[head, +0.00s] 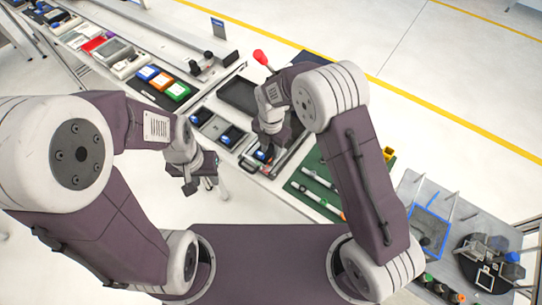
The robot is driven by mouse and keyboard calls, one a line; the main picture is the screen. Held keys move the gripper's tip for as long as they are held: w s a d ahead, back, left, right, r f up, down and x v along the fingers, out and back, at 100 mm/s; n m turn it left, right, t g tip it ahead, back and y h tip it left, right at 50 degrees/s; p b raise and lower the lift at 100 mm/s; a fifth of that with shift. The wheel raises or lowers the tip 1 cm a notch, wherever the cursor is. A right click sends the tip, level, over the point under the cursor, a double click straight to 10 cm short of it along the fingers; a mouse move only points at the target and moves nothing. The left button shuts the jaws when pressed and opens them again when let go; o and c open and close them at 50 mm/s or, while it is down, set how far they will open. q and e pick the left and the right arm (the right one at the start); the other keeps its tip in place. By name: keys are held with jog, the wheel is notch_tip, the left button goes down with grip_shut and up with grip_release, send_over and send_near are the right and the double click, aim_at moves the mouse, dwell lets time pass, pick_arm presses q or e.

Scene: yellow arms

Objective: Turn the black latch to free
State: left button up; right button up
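I cannot single out the black latch for certain in the head view. A small dark handle-like part (246,165) shows at the bench's near edge, just left of my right gripper (263,156). My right gripper points down at the bench beside it. Its fingertips are small and dark, so I cannot tell whether they are open or touch anything. My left gripper (199,187) hangs over the floor in front of the bench. Its fingers look apart, with nothing seen between them.
A green board (312,187) lies right of my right gripper. A grey table (455,215) stands at lower right.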

aim_at(272, 158)
notch_tip(272, 158, up, 4)
jog(key=shift+r, duration=0.15)
dwell(0.4)
jog(key=s+d+r+m+t+b, duration=0.1)
jog(key=d+r+m, duration=0.2)
jog(key=d, duration=0.3)
jog(key=s+d+r+m+b, duration=0.1)
jog(key=d+r+m, duration=0.2)
jog(key=d, duration=0.4)
jog(key=s+d+f+m, duration=0.2)
jog(key=s+m, duration=0.4)
jog(key=m, duration=0.5)
jog(key=s+d+f+m, duration=0.2)
jog(key=s+m, duration=0.5)
jog(key=m, duration=0.5)
jog(key=shift+d+f, duration=0.35)
jog(key=shift+d, duration=0.1)
